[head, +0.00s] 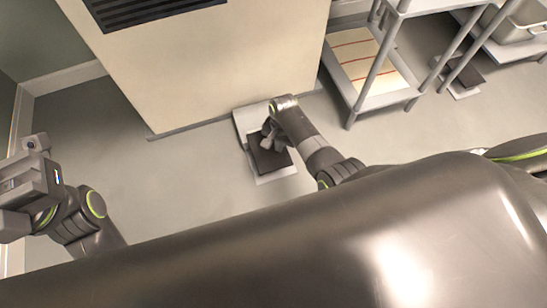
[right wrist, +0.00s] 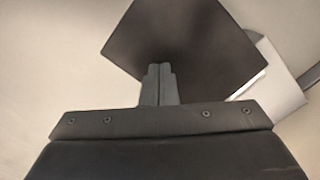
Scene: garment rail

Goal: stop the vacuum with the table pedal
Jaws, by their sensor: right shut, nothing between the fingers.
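A pedal with a dark square plate (head: 268,160) on a light grey base (head: 273,178) lies on the floor in front of a cream cabinet. My right gripper (head: 267,135) is over this plate in the head view, pointing down. In the right wrist view its two fingers (right wrist: 158,84) are together and empty, in front of the dark plate (right wrist: 185,40). Whether they touch the plate I cannot tell. A second dark pedal (head: 468,75) on a light base lies on the floor by the grey racks at upper right. My left gripper (head: 20,185) is at the far left, away from both pedals; its fingertips are unclear.
The cream cabinet (head: 200,65) with a dark vent stands right behind the nearer pedal. A grey rack (head: 385,100) with a red-striped board on its low shelf stands to the right. Another rack holds a grey bin (head: 520,22). The floor at left is clear.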

